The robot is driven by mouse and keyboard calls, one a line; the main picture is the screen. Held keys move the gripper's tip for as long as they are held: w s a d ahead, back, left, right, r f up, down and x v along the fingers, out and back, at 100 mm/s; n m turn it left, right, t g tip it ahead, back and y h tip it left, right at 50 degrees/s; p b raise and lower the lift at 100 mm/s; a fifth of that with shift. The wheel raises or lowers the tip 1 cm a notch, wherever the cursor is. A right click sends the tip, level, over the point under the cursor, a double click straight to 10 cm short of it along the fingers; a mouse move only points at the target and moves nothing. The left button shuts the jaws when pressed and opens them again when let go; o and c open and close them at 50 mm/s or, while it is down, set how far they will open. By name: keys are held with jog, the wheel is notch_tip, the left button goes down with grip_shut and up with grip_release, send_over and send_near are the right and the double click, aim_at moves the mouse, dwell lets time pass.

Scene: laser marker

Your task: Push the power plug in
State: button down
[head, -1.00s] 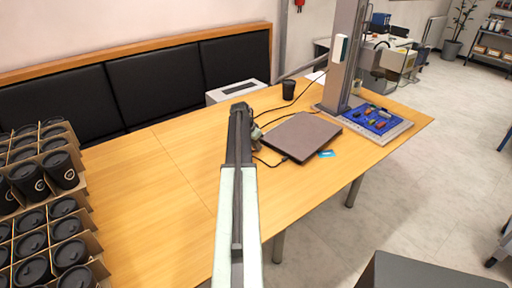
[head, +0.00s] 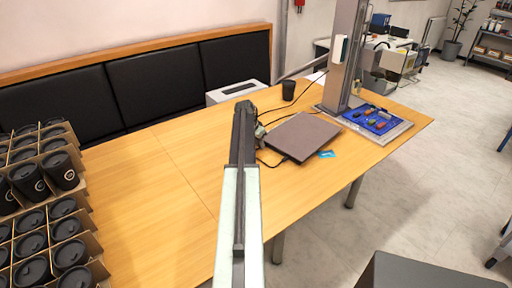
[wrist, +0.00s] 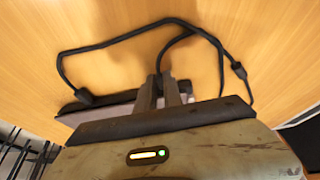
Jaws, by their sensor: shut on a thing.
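My gripper (wrist: 168,92) points down beside the closed grey-brown laptop (head: 300,136). Its two dark fingers are shut on a dark thing that I take to be the power plug. The plug itself is mostly hidden between the fingers. A black cable (wrist: 182,37) runs from the fingertips and loops over the table. Another black cable end (wrist: 84,97) meets the edge of a dark, grey-edged object (wrist: 122,98), likely the laptop, largely hidden behind my gripper. In the head view my arm hides most of the gripper. No socket can be made out.
The laser marker's column (head: 345,50) stands at the right over a base plate with a blue tray (head: 375,121) of small parts. A black cup (head: 288,90) and a blue card (head: 327,154) are near the laptop. Boxed black cups (head: 60,168) are at far left. The table's left-middle is clear.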

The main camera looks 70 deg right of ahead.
jog(key=c, duration=1.5)
grip_release()
jog(key=shift+s+d, duration=0.1)
jog(key=shift+o, duration=0.2)
jog(key=p+v, duration=0.7)
jog(key=v, duration=0.1)
jog(key=shift+f, duration=0.1)
